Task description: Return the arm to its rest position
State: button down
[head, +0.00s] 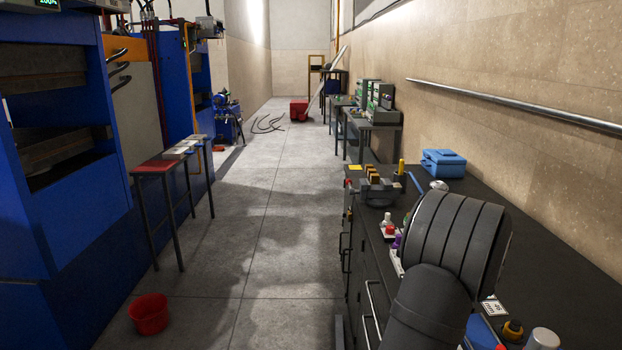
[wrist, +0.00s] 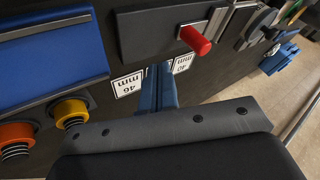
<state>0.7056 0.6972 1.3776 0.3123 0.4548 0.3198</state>
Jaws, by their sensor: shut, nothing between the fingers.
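In the head view, my arm (head: 440,265) reaches in from the lower right over the dark workbench (head: 560,250). My gripper is hidden in the head view behind the arm. In the wrist view, my gripper (wrist: 165,70) shows as blue fingers close together, shut and empty. The fingers point over the bench top, between two white labels, one reading 46 mm (wrist: 128,84).
In the wrist view, a red-handled tool (wrist: 195,40) lies on a dark block ahead. Yellow (wrist: 70,112) and orange (wrist: 18,135) knobs stand at left.

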jog(key=w, duration=0.2)
jog(key=shift+w+a+f, duration=0.2)
jog(key=shift+w+f, duration=0.15)
jog(key=shift+f, duration=0.05)
jog(key=shift+s, duration=0.9)
jog(key=shift+w, duration=0.1)
